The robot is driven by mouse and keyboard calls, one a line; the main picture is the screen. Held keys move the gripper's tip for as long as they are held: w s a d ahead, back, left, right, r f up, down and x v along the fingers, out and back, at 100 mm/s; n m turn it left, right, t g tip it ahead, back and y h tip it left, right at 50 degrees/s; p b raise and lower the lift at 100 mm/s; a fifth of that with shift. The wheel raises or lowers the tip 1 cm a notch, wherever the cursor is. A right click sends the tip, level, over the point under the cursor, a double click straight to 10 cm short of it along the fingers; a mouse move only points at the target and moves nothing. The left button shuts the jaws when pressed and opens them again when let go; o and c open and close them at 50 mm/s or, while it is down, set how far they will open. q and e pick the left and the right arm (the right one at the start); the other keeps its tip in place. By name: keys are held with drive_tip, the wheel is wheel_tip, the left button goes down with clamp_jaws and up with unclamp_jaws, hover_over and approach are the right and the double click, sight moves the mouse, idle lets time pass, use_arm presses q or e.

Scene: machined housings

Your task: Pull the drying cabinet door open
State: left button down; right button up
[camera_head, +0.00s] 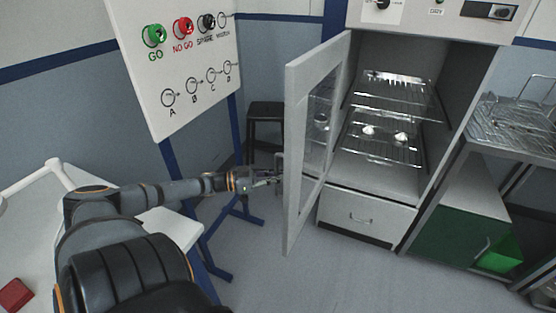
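The drying cabinet (448,100) stands at the centre right. Its pale framed door (303,190) with a glass pane is swung well open toward the left, showing the wire shelves (392,137) inside. My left gripper (275,178) is at the handle (281,168) on the outer face of the door, by its left side. The fingers are small and partly merged with the handle, so I cannot tell whether they are closed on it. My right gripper is not in view.
A sign board (180,60) with labelled buttons and hooks stands at the upper left. A dark stool (265,112) is behind the door. A rack (512,130) stands right of the cabinet. A white table (40,240) holds a red block (15,295). Floor (300,285) in front is clear.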

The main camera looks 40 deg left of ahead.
use_arm(q)
drive_tip(key=shift+s+f, duration=0.15)
drive_tip(key=shift+f, duration=0.1)
drive_tip(key=c, duration=1.7)
unclamp_jaws()
drive_tip(key=o, duration=0.3)
drive_tip(key=shift+s+a+r, duration=0.1)
drive_tip(key=shift+s+r, duration=0.15)
drive_tip(key=shift+w, duration=0.1)
drive_tip(key=shift+w, duration=0.1)
